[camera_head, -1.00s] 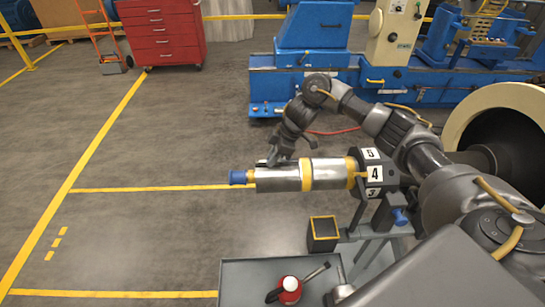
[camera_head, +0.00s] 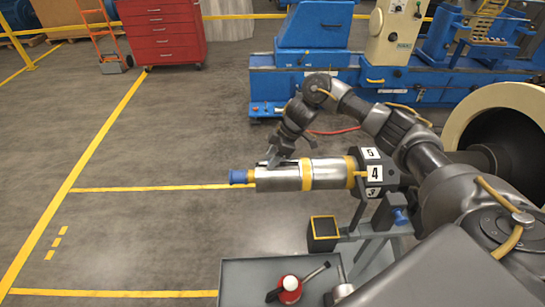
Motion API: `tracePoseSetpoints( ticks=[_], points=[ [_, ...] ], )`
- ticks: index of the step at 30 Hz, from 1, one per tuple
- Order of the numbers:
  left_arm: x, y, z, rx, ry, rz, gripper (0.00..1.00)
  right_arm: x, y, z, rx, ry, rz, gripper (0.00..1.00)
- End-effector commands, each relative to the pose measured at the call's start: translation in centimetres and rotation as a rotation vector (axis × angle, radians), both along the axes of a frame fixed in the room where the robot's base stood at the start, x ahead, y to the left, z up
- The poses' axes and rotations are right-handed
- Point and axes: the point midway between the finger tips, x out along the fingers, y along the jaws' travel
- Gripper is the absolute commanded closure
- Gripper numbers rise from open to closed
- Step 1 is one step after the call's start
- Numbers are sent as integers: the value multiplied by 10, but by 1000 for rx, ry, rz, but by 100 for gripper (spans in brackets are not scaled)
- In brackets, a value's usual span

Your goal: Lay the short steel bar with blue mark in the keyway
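My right arm reaches in from the right and bends over behind the shaft. My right gripper (camera_head: 275,162) points down at the shaft's upper back edge near its left end. Its fingertips are small and partly merge with the shaft, so I cannot tell its opening or whether it holds anything. I cannot make out the short bar, its blue mark or the keyway. My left gripper is out of view.
A grey tray (camera_head: 240,281) at the bottom holds a red and white object (camera_head: 290,287) with a dark handle. A yellow-rimmed black box (camera_head: 323,232) stands below the shaft. The floor at left is clear.

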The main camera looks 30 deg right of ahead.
Motion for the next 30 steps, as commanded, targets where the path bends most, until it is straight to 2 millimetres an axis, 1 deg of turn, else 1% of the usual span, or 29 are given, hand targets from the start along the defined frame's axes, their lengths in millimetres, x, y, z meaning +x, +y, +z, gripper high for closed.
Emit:
tracePoseSetpoints(
  ticks=[6, 8, 12, 30],
  points=[
    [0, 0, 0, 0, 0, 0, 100, 0, 0, 0, 0, 0, 0, 60],
    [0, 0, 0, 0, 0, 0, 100, 0, 0, 0, 0, 0, 0, 53],
    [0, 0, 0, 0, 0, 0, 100, 0, 0, 0, 0, 0, 0, 35],
    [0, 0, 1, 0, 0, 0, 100, 0, 0, 1, 0, 0, 0, 35]
  ],
)
